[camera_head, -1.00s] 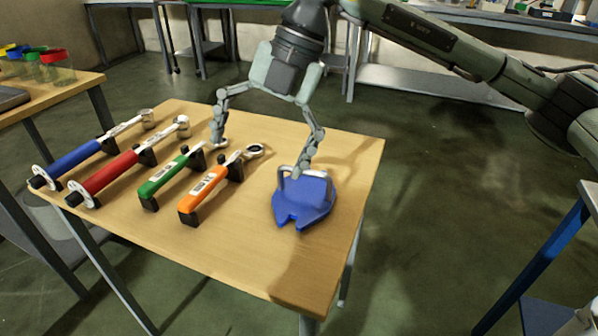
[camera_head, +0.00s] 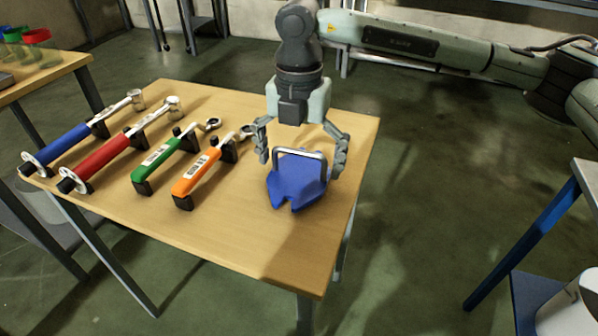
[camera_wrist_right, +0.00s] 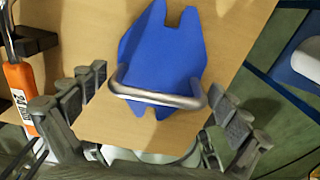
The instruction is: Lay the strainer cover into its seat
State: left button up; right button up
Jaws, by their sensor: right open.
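The strainer cover is a blue plate (camera_head: 297,182) with a notched front edge and a silver bar handle (camera_head: 300,152) across its far part. It lies on the wooden table near its right side. My right gripper (camera_head: 301,160) is open, its fingers on either side of the handle and apart from it. In the right wrist view the cover (camera_wrist_right: 163,55) and its handle (camera_wrist_right: 158,98) lie between and beyond the open fingers (camera_wrist_right: 150,112). I cannot pick out the cover's seat in these views. My left gripper does not show.
Blue (camera_head: 65,145), red (camera_head: 112,157), green (camera_head: 159,164) and orange (camera_head: 195,173) handled wrenches rest on black holders to the left of the cover. The wooden table (camera_head: 240,235) is bare in front. A blue-framed stand (camera_head: 530,230) with a white vessel (camera_head: 570,312) is at the right.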

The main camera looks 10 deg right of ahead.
jog(key=shift+c, duration=0.5)
jog(key=c, duration=1.4)
jog(key=shift+r, duration=0.15)
jog(key=shift+c, duration=1.2)
jog(key=shift+r, duration=0.1)
